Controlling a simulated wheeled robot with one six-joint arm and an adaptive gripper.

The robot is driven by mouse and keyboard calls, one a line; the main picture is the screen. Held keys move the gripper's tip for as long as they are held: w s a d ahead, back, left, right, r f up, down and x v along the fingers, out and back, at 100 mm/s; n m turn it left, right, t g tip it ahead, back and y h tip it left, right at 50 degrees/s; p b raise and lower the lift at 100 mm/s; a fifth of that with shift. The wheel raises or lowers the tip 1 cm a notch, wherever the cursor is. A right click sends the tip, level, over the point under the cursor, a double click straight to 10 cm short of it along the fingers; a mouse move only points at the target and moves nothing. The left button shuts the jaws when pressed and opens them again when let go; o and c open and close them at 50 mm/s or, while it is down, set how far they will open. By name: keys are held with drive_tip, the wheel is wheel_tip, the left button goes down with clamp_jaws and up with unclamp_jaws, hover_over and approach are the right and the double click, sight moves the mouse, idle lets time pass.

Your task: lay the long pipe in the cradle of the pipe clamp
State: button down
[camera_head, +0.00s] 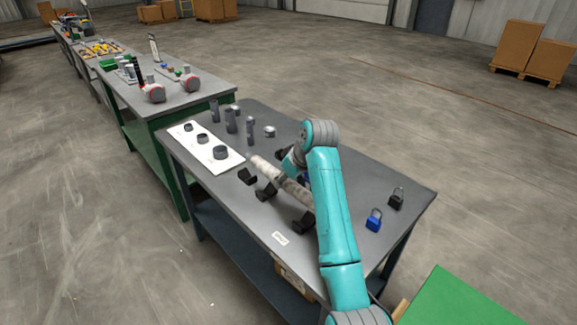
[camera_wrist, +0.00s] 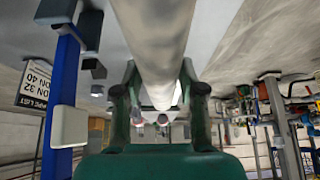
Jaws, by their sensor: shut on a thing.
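The long pipe (camera_head: 283,183) is pale grey and runs slantwise above the middle of the table in the head view. In the wrist view the pipe (camera_wrist: 157,45) runs from the top edge down between my fingers. My gripper (camera_wrist: 160,98) is shut on it, with one green finger on each side. In the head view my arm hides most of the gripper and part of the pipe. Black cradle-like supports (camera_head: 266,192) stand close beside and below the pipe. A blue part (camera_head: 305,177) shows beside my arm. I cannot tell which piece is the pipe clamp, or whether the pipe touches a cradle.
A white board (camera_head: 207,147) with dark rings lies on the table's left. Upright grey pipe pieces (camera_head: 231,119) stand at the back. A blue padlock (camera_head: 374,220) and a black padlock (camera_head: 396,198) sit at the right.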

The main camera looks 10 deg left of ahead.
sight(298, 186)
drive_tip(key=shift+w+f, duration=0.1)
drive_tip(key=shift+f, duration=4.2)
drive_tip(key=c, duration=0.6)
unclamp_jaws()
drive_tip(key=v, duration=1.1)
drive_tip(key=shift+s+d+r, duration=0.2)
drive_tip(key=shift+r, duration=0.3)
